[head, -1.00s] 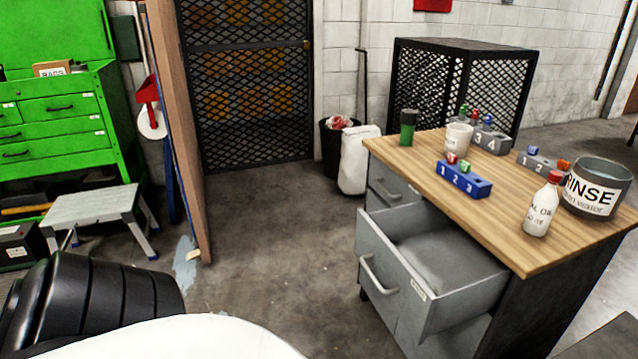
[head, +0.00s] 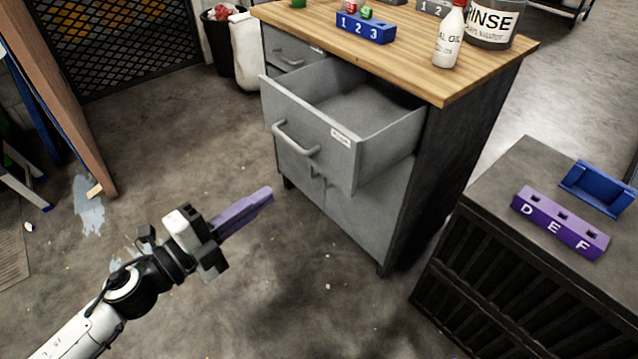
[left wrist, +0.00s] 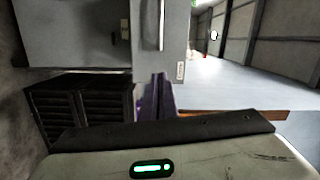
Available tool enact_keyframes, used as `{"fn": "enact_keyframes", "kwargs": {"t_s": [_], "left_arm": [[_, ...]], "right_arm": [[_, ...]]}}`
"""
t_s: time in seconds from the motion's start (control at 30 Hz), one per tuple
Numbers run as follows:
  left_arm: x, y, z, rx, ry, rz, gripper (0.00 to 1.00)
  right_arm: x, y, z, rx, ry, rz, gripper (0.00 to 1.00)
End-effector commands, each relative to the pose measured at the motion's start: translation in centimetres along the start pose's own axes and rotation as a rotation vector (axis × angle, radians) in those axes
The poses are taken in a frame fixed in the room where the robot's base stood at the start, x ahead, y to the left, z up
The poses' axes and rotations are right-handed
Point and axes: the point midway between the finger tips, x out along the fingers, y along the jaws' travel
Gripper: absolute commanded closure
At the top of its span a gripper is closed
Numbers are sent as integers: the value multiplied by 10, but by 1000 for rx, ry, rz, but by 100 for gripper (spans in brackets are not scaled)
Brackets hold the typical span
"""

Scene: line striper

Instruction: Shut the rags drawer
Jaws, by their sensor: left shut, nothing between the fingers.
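The open drawer (head: 308,150) is grey with a bar handle (head: 296,139) and a small label too small to read. It is pulled well out of the grey cabinet under the wooden top, and its visible inside looks empty. My left gripper (head: 262,195) has purple fingers, which are shut and empty. In the head view it is below and left of the drawer front, apart from it and pointing toward the cabinet. In the left wrist view the purple fingers (left wrist: 157,98) show below a grey front with a handle and label. My right gripper is not in view.
The wooden top (head: 400,60) holds a blue numbered block, a white bottle and a rinse pot. A dark crate (head: 500,260) with a purple lettered block stands at right.

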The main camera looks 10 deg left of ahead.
Motion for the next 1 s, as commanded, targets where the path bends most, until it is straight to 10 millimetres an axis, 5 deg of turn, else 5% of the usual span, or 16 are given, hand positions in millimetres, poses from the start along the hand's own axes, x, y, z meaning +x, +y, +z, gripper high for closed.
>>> {"fn": "enact_keyframes", "kwargs": {"t_s": [0.27,0.8,1.0], "left_arm": [[16,-2,-9,183,103,20,100],[115,0,-18,177,98,18,100],[137,3,-20,178,98,20,100]], "right_arm": [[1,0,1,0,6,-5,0],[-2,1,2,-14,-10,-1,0],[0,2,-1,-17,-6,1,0]]}}
